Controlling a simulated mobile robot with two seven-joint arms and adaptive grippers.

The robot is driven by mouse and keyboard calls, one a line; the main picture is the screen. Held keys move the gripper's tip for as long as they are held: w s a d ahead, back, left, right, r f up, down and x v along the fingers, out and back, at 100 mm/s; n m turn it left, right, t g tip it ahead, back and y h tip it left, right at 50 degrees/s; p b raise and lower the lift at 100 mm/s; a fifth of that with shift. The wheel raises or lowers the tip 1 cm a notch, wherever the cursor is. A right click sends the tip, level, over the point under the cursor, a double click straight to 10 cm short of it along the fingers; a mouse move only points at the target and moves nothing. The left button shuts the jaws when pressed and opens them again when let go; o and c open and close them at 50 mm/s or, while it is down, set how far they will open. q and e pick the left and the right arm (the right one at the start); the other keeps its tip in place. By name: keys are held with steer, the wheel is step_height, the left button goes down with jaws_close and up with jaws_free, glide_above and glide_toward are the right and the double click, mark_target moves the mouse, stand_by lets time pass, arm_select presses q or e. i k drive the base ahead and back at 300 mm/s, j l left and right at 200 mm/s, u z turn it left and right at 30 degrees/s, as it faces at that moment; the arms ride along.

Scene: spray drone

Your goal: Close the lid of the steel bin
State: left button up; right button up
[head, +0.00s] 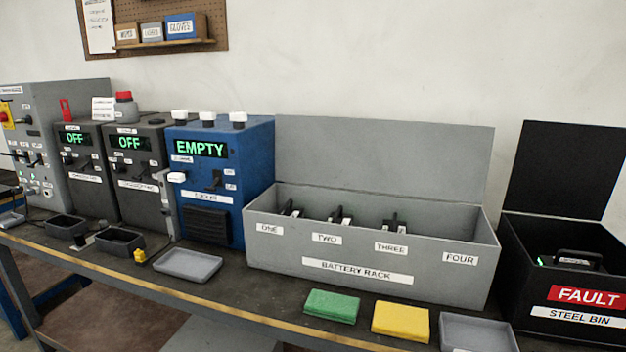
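The steel bin (520,300) is a black box at the far right of the workbench, with a red FAULT label and a white STEEL BIN label on its front. Its dark lid (565,170) stands open, raised upright at the back. Inside the bin lies a black object with a handle (578,258) and a small green light beside it; its lower part is hidden by the front wall. The bin's right side is cut off by the picture edge. Neither of my grippers shows in the head view.
The grey battery rack (370,245) with its own raised lid stands left of the bin. A green pad (331,306), a yellow pad (401,321) and a grey tray (477,333) lie in front. A blue EMPTY machine (222,180) stands further left.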

mark_target(559, 170)
steer(key=z, duration=1.35)
steer(key=k+l+z, duration=0.2)
steer(key=i+j, duration=0.05)
steer(key=j, duration=0.05)
